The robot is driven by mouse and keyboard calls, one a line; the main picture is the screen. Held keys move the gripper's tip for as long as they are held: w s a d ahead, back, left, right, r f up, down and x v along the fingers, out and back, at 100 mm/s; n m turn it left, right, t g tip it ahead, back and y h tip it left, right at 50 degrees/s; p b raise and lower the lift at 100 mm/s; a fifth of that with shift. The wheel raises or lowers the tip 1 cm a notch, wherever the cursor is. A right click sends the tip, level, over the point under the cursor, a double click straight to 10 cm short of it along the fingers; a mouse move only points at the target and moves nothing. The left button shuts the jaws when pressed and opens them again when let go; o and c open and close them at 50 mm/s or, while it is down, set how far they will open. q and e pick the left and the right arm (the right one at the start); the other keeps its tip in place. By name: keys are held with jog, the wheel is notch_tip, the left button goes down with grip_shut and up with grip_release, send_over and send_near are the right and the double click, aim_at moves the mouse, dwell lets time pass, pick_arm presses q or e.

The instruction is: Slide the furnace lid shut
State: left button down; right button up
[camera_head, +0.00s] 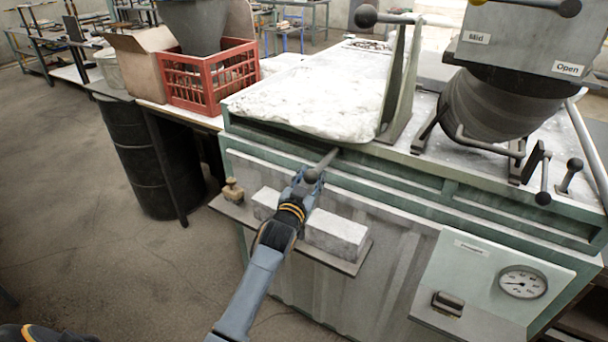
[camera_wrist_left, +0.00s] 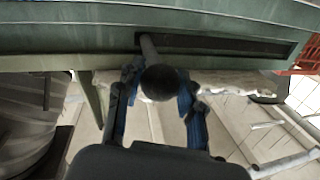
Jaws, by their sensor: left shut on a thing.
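The green furnace (camera_head: 460,200) fills the middle and right of the head view, with a rough white mass on its top. A grey handle rod (camera_head: 325,160) comes out of a long slot in its front, near the slot's left part. The rod ends in a dark ball knob (camera_head: 312,176); the knob also shows in the left wrist view (camera_wrist_left: 160,82). My left gripper (camera_head: 306,184) is at the knob, with blue fingers on both sides of the knob and rod in the wrist view (camera_wrist_left: 158,95). It is shut on the handle. The lid panel behind the slot is hard to make out.
A shelf with pale bricks (camera_head: 337,235) juts out below my left gripper. A red crate (camera_head: 210,77) stands on a table at the left, above a black barrel (camera_head: 150,155). A tilting pot (camera_head: 490,100) with levers stands at the right. The floor at the left is clear.

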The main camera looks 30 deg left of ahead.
pick_arm(q)
jog(key=shift+d, duration=0.2)
jog(key=c, duration=1.1)
grip_release()
jog(key=shift+c, duration=0.2)
jog(key=o, duration=0.3)
jog(key=shift+d, duration=0.2)
jog(key=shift+a, duration=0.1)
jog(key=shift+s, duration=0.3)
jog(key=s, duration=0.3)
jog(key=s+d, duration=0.1)
jog(key=s, duration=0.7)
jog(key=shift+s+d, duration=0.15)
jog(key=shift+d, duration=0.15)
